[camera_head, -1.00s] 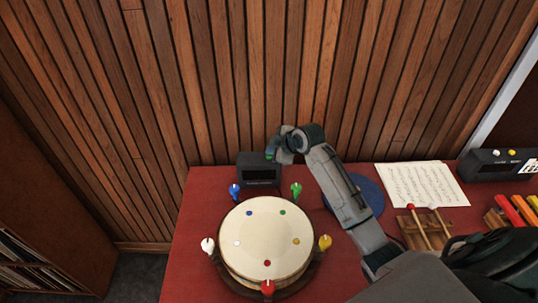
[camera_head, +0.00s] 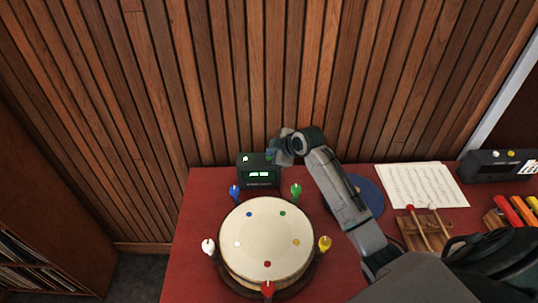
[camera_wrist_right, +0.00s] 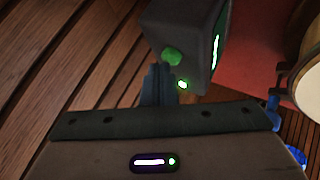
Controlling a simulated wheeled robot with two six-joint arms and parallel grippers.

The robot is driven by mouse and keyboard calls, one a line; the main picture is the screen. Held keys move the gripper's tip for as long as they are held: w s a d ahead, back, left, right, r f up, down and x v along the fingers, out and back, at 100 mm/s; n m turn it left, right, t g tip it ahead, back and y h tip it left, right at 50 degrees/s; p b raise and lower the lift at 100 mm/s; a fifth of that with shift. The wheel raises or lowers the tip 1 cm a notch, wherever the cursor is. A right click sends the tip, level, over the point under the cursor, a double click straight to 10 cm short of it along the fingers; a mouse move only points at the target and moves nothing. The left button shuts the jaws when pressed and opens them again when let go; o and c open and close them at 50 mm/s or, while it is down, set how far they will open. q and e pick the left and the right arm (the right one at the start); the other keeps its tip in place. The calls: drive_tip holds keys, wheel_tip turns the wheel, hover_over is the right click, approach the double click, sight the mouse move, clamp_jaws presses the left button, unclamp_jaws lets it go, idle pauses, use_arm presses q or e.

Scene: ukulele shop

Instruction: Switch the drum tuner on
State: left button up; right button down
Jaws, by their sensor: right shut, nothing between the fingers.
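The drum tuner (camera_head: 258,181) is a small dark box behind the drum (camera_head: 265,235). Its front display glows green. In the wrist view the tuner (camera_wrist_right: 190,30) shows a green button (camera_wrist_right: 172,56), a small lit green light (camera_wrist_right: 183,85) and the bright edge of its display. My right gripper (camera_head: 271,156) is at the tuner's top right in the head view. In the wrist view its fingers (camera_wrist_right: 158,85) are together and empty, close beside the button; I cannot tell whether they touch the tuner. My left gripper is out of view.
Coloured pegs surround the drum. A blue disc (camera_head: 366,192), sheet music (camera_head: 420,186), mallets on a wooden rest (camera_head: 414,236) and another dark device (camera_head: 497,168) are to the right on the red table (camera_head: 195,215). A slatted wall stands behind.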

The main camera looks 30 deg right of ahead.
drive_tip(key=shift+r, duration=0.3)
wheel_tip(320, 180, up, 6)
drive_tip(key=p, duration=0.5)
drive_tip(key=shift+f+p, duration=0.1)
drive_tip(key=shift+p, duration=0.25)
